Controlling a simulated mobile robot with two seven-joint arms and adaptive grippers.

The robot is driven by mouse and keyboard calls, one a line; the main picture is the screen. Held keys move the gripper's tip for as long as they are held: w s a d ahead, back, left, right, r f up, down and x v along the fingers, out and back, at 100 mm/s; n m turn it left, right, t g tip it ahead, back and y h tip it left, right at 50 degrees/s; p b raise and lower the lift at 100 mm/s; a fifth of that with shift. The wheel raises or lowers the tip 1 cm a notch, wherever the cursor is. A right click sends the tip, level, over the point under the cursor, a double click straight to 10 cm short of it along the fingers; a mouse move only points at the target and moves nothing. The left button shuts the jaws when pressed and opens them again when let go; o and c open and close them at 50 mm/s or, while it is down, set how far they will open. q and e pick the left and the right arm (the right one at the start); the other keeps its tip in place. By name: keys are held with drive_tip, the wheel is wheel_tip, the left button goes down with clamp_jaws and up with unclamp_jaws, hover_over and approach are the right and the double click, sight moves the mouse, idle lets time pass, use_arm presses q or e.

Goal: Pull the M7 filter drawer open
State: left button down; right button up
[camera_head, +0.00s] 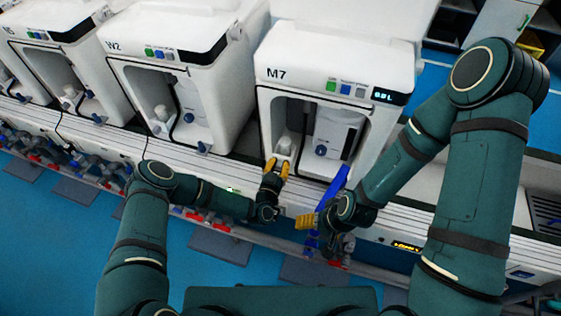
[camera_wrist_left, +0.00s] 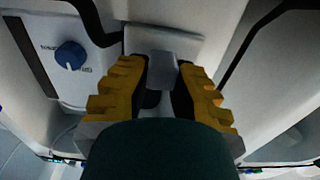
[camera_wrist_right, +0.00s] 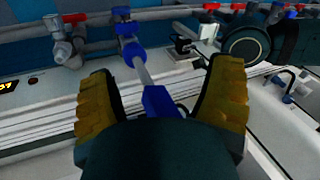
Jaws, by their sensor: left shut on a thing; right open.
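The white machine marked M7 (camera_head: 283,73) has an open front bay with a blue knob on its inner panel. My left gripper (camera_head: 277,167) reaches into the lower left of that bay. In the left wrist view its yellow fingers close on a pale grey tab (camera_wrist_left: 161,72) on a white front, which looks like the filter drawer's handle. The drawer's edges are mostly hidden, so I cannot tell how far out it stands. My right gripper (camera_head: 308,220) is open, in front of the bench edge below M7, with no object clearly held.
A blue lever (camera_head: 336,187) stands close to my right gripper; a blue bar shows between its fingers in the right wrist view (camera_wrist_right: 158,98). Machine W2 (camera_head: 165,75) stands left of M7. Pipes with red valves (camera_head: 215,220) run below the bench edge.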

use_arm(q)
drive_tip(key=p+v, duration=0.2)
drive_tip(key=v, duration=0.6)
drive_tip(key=c, duration=0.8)
unclamp_jaws()
drive_tip(key=shift+s, duration=0.15)
drive_tip(key=v, duration=1.1)
drive_tip(key=shift+s+a, duration=0.15)
drive_tip(key=shift+s, duration=0.2)
